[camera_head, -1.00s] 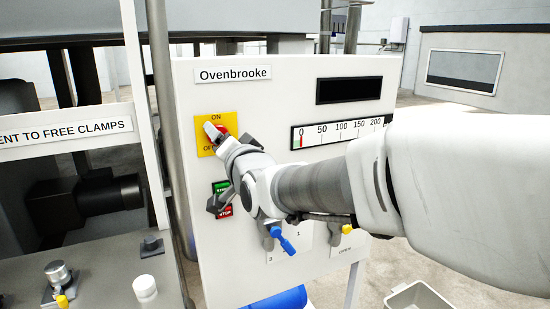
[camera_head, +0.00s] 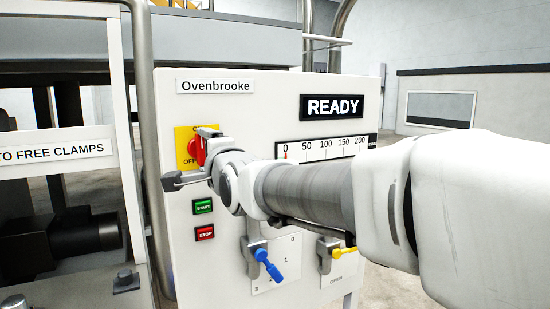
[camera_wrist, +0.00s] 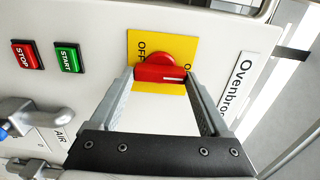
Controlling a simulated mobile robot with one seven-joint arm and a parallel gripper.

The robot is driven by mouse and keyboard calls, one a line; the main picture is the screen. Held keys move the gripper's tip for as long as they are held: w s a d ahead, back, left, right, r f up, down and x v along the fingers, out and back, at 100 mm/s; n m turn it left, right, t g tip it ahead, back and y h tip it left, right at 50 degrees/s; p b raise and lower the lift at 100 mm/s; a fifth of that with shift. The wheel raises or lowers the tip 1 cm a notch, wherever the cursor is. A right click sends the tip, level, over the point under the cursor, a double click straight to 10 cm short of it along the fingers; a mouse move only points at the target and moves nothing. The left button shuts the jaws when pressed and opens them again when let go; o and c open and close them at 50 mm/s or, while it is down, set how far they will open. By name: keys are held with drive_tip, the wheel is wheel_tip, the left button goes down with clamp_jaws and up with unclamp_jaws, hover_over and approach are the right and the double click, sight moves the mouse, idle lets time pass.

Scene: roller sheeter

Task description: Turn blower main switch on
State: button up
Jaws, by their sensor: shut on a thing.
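The blower main switch is a red rotary knob (camera_head: 194,151) on a yellow plate (camera_head: 183,138) marked ON and OFF, at the upper left of the white Ovenbrooke panel (camera_head: 225,110). My gripper (camera_head: 205,143) is at the knob, partly covering it and the plate in the head view. In the wrist view, the red knob (camera_wrist: 160,73) lies between the two fingertips of my gripper (camera_wrist: 162,78), and the jaws are shut on it. The display (camera_head: 332,107) at the upper right of the panel is lit and reads READY.
Below the knob are a green START button (camera_head: 203,206) and a red STOP button (camera_head: 205,232). A blue-handled lever (camera_head: 267,265) and a yellow-handled valve (camera_head: 343,252) sit lower on the panel. A scale strip (camera_head: 325,147) is right of my wrist.

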idle(0.6)
drive_tip(key=o, duration=1.2)
drive_tip(key=v, duration=1.7)
drive_tip(key=shift+s, duration=0.2)
